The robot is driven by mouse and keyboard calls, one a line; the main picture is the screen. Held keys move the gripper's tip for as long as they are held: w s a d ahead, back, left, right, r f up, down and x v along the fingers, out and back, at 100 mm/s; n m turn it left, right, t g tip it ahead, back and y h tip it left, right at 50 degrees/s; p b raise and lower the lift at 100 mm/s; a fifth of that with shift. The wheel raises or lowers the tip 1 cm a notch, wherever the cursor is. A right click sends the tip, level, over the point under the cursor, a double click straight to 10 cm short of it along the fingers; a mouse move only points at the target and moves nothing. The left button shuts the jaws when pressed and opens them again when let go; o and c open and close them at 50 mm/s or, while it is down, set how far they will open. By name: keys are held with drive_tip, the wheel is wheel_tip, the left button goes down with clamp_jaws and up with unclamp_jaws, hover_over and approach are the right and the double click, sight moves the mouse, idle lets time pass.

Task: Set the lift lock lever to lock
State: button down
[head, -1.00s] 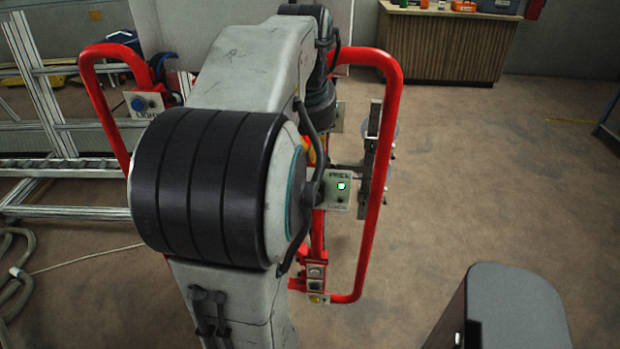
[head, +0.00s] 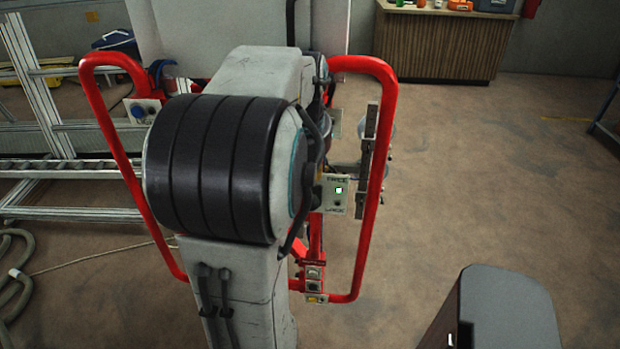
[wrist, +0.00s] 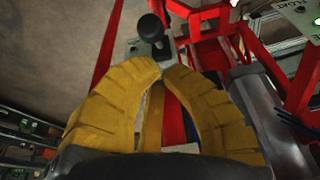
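A small indicator plate (head: 334,195) marked FREE and LOCK is on the red frame in the head view. Its upper lamp, by FREE, glows green; the lower one is dark. A black lever with a round knob (wrist: 150,28) stands on a grey plate at the top of the wrist view. My gripper (wrist: 162,68) has yellow fingers with tips drawn together, just below the lever in the picture and apart from the knob. Nothing shows between them. My arm hides the gripper in the head view.
The red tubular frame (head: 376,200) surrounds my arm on both sides. A blue-button box (head: 143,110) is on its left. An aluminium ladder structure (head: 60,170) and a hose (head: 15,285) lie left. Open floor (head: 470,190) is to the right. A wooden counter (head: 440,45) stands behind.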

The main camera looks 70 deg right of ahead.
sight(308, 205)
drive_tip(key=shift+x, duration=2.65)
drive_tip(key=shift+f+b, duration=0.25)
drive_tip(key=shift+b, duration=0.55)
drive_tip(key=a+f+h+b, duration=0.1)
drive_tip(key=b, duration=0.5)
drive_tip(key=shift+s+f+h, duration=0.1)
drive_tip(key=shift+f+h, duration=0.1)
drive_tip(key=shift+h, duration=0.2)
drive_tip(key=a+f+h+b, duration=0.1)
drive_tip(key=h+b, duration=0.1)
drive_tip(key=b, duration=0.8)
drive_tip(key=shift+s+a+f+t, duration=0.1)
drive_tip(key=shift+a+f+t, duration=0.15)
drive_tip(key=shift+a+t, duration=0.15)
drive_tip(key=f+h+b, duration=0.1)
drive_tip(key=h+b, duration=0.1)
drive_tip(key=b, duration=0.4)
drive_tip(key=a+f+t+h+b, duration=0.1)
drive_tip(key=h+b, duration=0.1)
drive_tip(key=b, duration=0.5)
drive_tip(key=f+h+b, duration=0.1)
drive_tip(key=h+b, duration=0.1)
drive_tip(key=b, duration=0.5)
drive_tip(key=shift+s+a+f, duration=0.2)
drive_tip(key=shift+s, duration=0.1)
drive_tip(key=shift+r, duration=0.15)
drive_tip(key=shift+r+p, duration=0.4)
drive_tip(key=shift+r, duration=0.25)
